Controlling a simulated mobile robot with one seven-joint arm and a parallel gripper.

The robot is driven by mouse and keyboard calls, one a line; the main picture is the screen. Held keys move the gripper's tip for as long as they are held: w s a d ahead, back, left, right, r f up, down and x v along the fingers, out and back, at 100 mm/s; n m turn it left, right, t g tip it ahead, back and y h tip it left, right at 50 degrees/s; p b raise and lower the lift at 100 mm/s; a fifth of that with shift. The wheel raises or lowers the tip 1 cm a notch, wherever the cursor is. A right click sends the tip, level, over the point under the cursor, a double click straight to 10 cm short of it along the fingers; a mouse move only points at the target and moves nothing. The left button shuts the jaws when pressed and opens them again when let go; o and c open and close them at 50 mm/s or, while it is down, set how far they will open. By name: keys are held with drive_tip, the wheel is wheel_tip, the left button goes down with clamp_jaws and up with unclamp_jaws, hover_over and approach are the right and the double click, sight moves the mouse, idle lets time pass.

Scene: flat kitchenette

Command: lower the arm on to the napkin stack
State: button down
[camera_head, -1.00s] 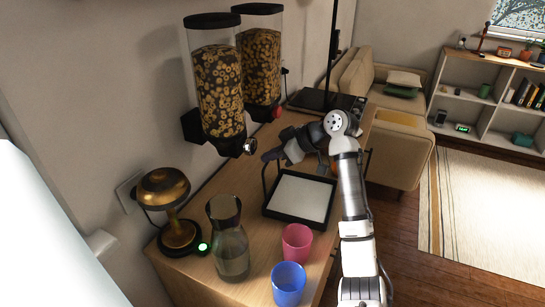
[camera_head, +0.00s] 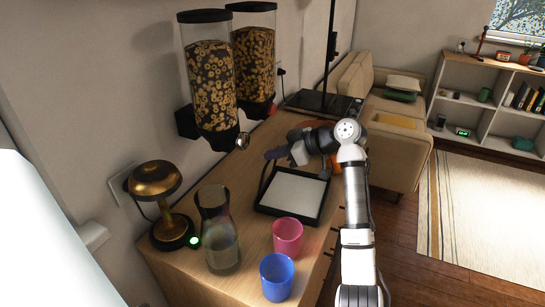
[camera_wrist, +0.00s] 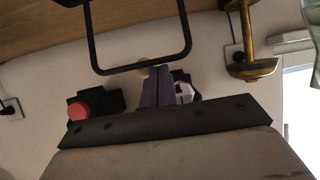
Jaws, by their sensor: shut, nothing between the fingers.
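The napkin stack (camera_head: 297,186) is a flat white square pile in a black tray (camera_head: 288,213) on the wooden counter. The holder's thin black arm is a loop; its left side (camera_head: 262,182) stands raised at the tray's left edge. The wrist view shows the loop (camera_wrist: 140,68) upside down, standing clear of the napkins. My gripper (camera_head: 272,153) is shut and empty, above the far left side of the tray near the loop's top. Its fingertips (camera_wrist: 157,82) show just past the loop's crossbar in the wrist view; I cannot tell whether they touch.
Two cereal dispensers (camera_head: 212,85) hang on the wall at the left. A brass lamp (camera_head: 156,180), a glass carafe (camera_head: 218,235), a pink cup (camera_head: 288,237) and a blue cup (camera_head: 277,277) stand at the near end. An orange object (camera_head: 335,165) is partly hidden behind my arm.

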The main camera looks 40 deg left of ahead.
drive_tip(key=d+f+y+b, duration=0.1)
drive_tip(key=b, duration=0.2)
drive_tip(key=w+d+f+g+y+b, duration=0.1)
drive_tip(key=d+y+b, duration=0.1)
drive_tip(key=b, duration=0.1)
drive_tip(key=w+d+f+y+b, duration=0.1)
drive_tip(key=d+f+y+b, duration=0.1)
drive_tip(key=b, duration=0.1)
drive_tip(key=shift+d+g, duration=0.2)
drive_tip(key=shift+g, duration=0.2)
drive_tip(key=shift+w+d+f+b, duration=0.25)
drive_tip(key=shift+d+f+b, duration=0.55)
drive_tip(key=shift+b, duration=0.55)
drive_tip(key=shift+d+f, duration=0.1)
drive_tip(key=shift+f, duration=0.05)
